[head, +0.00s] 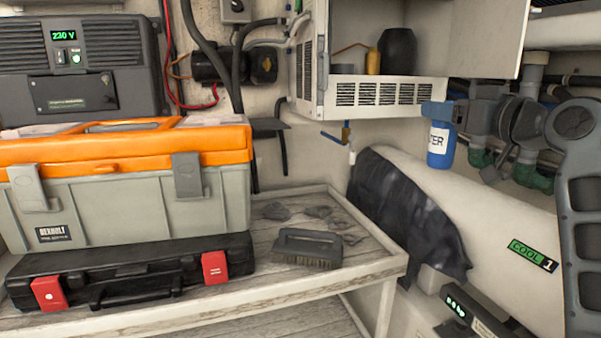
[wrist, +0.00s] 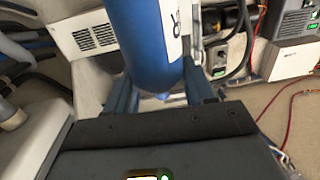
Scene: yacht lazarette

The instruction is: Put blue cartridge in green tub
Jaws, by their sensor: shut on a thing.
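The blue cartridge (head: 438,150) has a white label with dark letters and hangs roughly upright at the right of the head view. It also shows in the wrist view as a blue cylinder (wrist: 140,30) with a rounded lower end. My gripper (wrist: 160,92) is shut on it, with a finger on either side. In the head view the cartridge is held clear of the bench, in front of the white wall and large pale cylinder. I see no green tub in either view.
A wooden bench (head: 375,262) carries a grey toolbox with orange lid (head: 120,190), a black case with red latches (head: 130,275) and a brush (head: 305,250). An open white cabinet (head: 345,90) is above. A dark cloth (head: 400,205) drapes over the pale cylinder (head: 480,205).

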